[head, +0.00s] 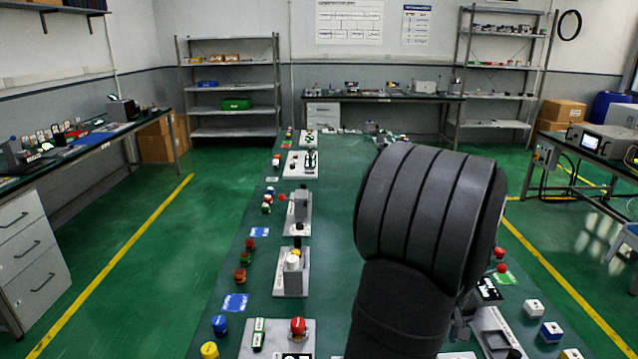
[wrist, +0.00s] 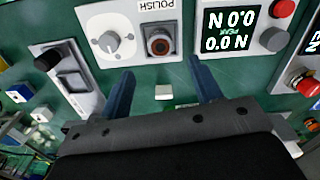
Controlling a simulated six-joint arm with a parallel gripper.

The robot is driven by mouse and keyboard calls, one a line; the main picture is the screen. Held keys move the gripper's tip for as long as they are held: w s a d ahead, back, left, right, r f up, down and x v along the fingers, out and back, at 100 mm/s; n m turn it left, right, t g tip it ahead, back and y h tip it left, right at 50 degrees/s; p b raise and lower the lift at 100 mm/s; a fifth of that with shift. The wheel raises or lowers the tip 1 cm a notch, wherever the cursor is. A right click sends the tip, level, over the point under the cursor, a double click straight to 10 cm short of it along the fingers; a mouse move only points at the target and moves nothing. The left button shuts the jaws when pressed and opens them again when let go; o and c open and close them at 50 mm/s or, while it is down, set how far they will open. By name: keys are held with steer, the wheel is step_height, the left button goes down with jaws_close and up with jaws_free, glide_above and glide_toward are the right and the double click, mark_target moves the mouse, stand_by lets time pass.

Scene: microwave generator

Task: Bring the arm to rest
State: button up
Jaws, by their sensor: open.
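My gripper (wrist: 161,68) shows in the wrist view with its two blue fingers spread wide apart and nothing held between them. It points at the green table top (wrist: 150,85). A panel marked POLISH (wrist: 130,12), with a white knob and a dark round button, lies just beyond the fingertips. A small pale block (wrist: 163,92) shows between the fingers. In the head view my dark arm fills the right centre and hides the gripper and much of the table.
The long green table (head: 335,200) carries panels and small parts along both sides. A grey panel with a red button (head: 298,327) is at the near left. A display panel (wrist: 232,30) is beyond the right finger.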

step_height(320, 180, down, 8)
steer(key=shift+f, duration=0.1)
steer(key=r, duration=0.4)
steer(key=shift+s+d+r, duration=0.25)
steer(key=shift+s+r, duration=0.1)
steer(key=shift+r, duration=0.05)
steer(key=s+d+r, duration=0.5)
steer(key=s+r, duration=0.1)
steer(key=s, duration=0.5)
steer(key=s+d+m, duration=0.2)
steer(key=s+d, duration=0.3)
steer(key=s, duration=0.3)
steer(key=s+d+m, duration=0.3)
steer(key=s+d, duration=0.3)
steer(key=s, duration=0.2)
steer(key=s+d+f+m, duration=0.1)
steer(key=s+m, duration=0.3)
steer(key=s, duration=1.7)
steer(key=shift+d+f, duration=0.15)
steer(key=shift+d, duration=0.2)
